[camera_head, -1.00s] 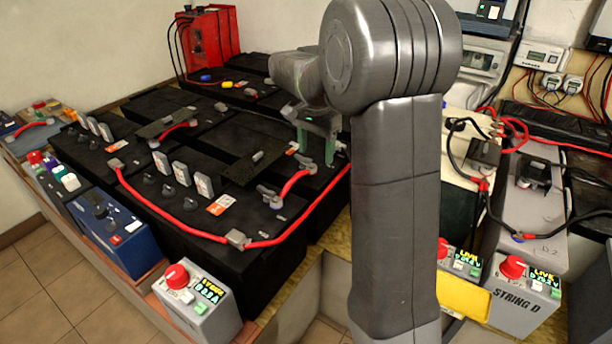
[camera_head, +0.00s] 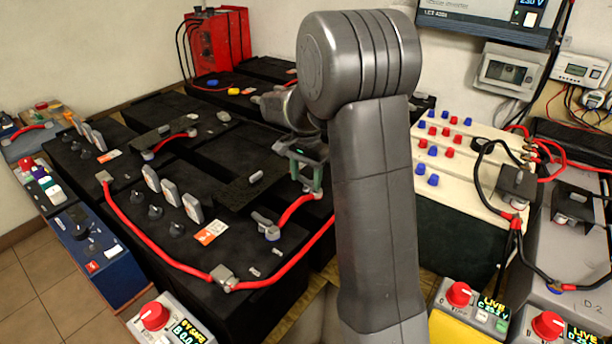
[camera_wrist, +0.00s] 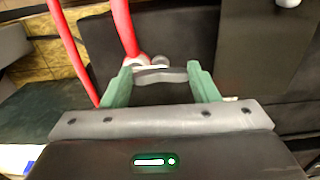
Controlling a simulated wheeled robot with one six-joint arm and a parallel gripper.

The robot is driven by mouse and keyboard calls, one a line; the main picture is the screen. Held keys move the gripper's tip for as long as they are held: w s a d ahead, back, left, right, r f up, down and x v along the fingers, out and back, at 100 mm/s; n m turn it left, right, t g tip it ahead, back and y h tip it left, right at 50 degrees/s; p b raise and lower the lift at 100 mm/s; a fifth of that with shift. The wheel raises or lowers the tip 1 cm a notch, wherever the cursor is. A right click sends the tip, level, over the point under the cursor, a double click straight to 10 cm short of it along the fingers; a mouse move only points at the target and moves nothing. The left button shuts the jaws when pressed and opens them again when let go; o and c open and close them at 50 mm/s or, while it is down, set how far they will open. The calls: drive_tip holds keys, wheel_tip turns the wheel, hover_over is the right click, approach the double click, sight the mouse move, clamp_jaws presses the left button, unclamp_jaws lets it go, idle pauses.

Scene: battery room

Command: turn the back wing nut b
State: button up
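My gripper (camera_head: 307,178) is over the cable end on the black battery's back terminal, fingers pointing down. In the wrist view its two green fingers (camera_wrist: 160,84) stand apart, with a grey wing nut (camera_wrist: 160,75) between their tips. The nut's wings run across the gap to both fingers; whether they are pressed on it I cannot tell. A red cable (camera_wrist: 124,28) ends beside the nut. In the head view the gripper hides most of this nut. Another grey wing nut (camera_head: 264,222) sits on a nearer terminal of the same battery.
A long red cable (camera_head: 140,232) runs along the front batteries. Grey upright tabs (camera_head: 172,187) and black caps stand to the left. A cream battery (camera_head: 455,178) with red and blue caps stands right of my arm. A red box (camera_head: 213,50) stands at the back.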

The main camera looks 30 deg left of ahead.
drive_tip(key=shift+c, duration=1.3)
drive_tip(key=shift+r+p, duration=0.1)
drive_tip(key=shift+p, duration=0.2)
drive_tip(key=n+p, duration=0.2)
drive_tip(key=n, duration=0.2)
drive_tip(key=shift+d+r+p, duration=0.1)
drive_tip(key=shift+p, duration=0.3)
drive_tip(key=n+p, duration=0.2)
drive_tip(key=n, duration=0.2)
drive_tip(key=shift+d+n, duration=0.1)
drive_tip(key=shift+n, duration=0.2)
drive_tip(key=n+p, duration=0.2)
drive_tip(key=n, duration=0.2)
drive_tip(key=shift+w, duration=0.15)
drive_tip(key=shift+w+n+p, duration=0.1)
drive_tip(key=shift+n+p, duration=0.6)
drive_tip(key=shift+n, duration=2)
